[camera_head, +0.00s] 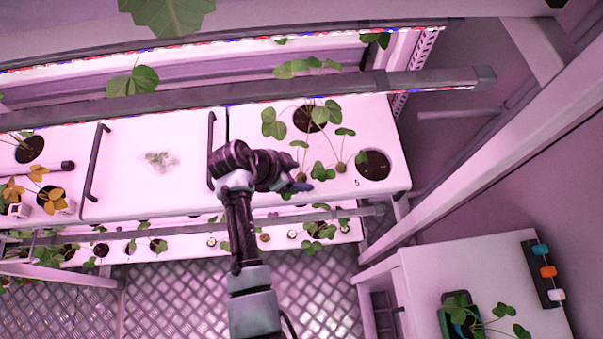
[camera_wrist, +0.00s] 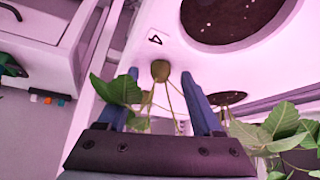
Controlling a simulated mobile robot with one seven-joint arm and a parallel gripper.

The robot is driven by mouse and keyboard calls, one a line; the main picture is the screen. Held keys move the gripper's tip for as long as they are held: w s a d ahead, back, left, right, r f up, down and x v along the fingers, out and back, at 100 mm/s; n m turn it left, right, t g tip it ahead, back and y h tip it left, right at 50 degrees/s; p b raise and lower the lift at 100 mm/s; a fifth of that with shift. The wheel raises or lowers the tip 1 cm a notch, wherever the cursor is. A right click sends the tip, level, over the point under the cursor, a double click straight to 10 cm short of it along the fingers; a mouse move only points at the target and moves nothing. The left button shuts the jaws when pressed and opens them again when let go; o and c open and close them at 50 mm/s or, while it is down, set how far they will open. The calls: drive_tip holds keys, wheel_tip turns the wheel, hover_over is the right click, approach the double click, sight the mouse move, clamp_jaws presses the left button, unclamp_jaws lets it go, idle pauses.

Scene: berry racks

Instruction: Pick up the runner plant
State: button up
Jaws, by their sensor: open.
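A small runner plant with a brown plug base (camera_wrist: 160,70) and thin stems shows in the wrist view, just beyond and between my fingertips. Its plug (camera_head: 340,167) seems to be the one beside the right soil hole in the head view. A green leaf (camera_wrist: 116,90) overlaps my left finger in the wrist view. My gripper (camera_wrist: 160,82) is open, its two blue fingers either side of the stems. In the head view my gripper (camera_head: 300,186) is low over the white rack top, partly hidden by its own wrist. Whether the fingers touch the plant, I cannot tell.
The white rack top (camera_head: 395,140) has a soil hole (camera_head: 373,165) at right and a larger mother plant (camera_head: 310,118) behind. A second small plug (camera_head: 301,177) is close to my gripper. A dark lamp bar (camera_head: 300,92) crosses above. A side table (camera_head: 420,270) stands lower right.

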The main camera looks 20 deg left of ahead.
sight(304, 174)
clamp_jaws()
drive_tip(key=shift+r, duration=0.15)
idle(0.4)
drive_tip(key=shift+r+b, duration=0.55)
drive_tip(key=shift+r, duration=0.25)
drive_tip(key=shift+b+v, duration=0.6)
drive_tip(key=shift+v, duration=0.25)
drive_tip(key=s+a+b, duration=0.4)
drive_tip(key=s+a, duration=0.8)
drive_tip(key=shift+b, duration=0.35)
drive_tip(key=shift+s+r, duration=0.1)
drive_tip(key=shift+r, duration=0.05)
drive_tip(key=c, duration=0.6)
unclamp_jaws()
drive_tip(key=shift+c, duration=0.2)
clamp_jaws()
